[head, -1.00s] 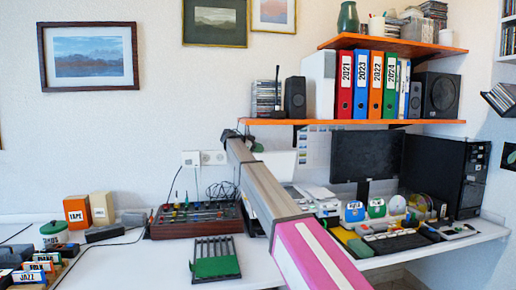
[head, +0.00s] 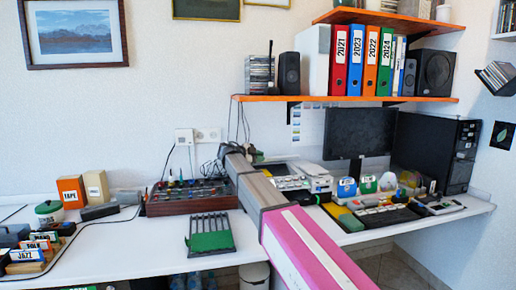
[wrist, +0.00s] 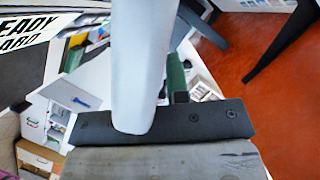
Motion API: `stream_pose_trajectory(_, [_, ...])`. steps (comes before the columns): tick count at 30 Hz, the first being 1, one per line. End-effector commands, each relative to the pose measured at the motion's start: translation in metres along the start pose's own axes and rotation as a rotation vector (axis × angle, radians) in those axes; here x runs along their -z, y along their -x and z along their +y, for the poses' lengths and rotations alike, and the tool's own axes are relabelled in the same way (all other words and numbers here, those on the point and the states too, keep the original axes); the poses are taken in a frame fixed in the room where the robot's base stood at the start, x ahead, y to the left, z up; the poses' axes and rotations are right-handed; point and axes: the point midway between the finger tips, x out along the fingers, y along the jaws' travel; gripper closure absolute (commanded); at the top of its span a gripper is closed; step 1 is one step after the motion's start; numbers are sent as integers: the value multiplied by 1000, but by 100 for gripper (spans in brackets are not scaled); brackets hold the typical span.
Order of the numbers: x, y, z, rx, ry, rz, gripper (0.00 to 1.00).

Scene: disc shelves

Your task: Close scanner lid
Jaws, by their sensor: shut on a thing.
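The pale scanner (head: 279,169) is on the desk, partly behind my arm in the head view. Its dark flat top area shows, and its left part is hidden. My gripper (head: 252,155) is low beside the scanner's left edge, its far end small and partly covered by my arm. In the wrist view, a long white piece, seemingly the scanner lid seen edge-on (wrist: 147,60), runs down to the dark gripper body. My gripper is shut on it. A green and black finger shows just right of it. I cannot tell the lid's exact angle.
A wooden box with knobs (head: 186,196) stands left of my arm. A black rack with a green card (head: 209,236) lies in front. An orange shelf (head: 350,99) with binders hangs above.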

Motion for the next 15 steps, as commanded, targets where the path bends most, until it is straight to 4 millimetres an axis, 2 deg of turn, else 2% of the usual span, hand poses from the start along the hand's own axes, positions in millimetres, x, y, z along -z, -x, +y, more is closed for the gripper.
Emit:
stream_pose_trajectory(1, [-4, -1, 10, -4, 8, -4, 100])
stream_pose_trajectory(6, [-11, -4, 27, -5, 10, -5, 100])
stream_pose_trajectory(15, [-19, -6, 39, -5, 9, -7, 100])
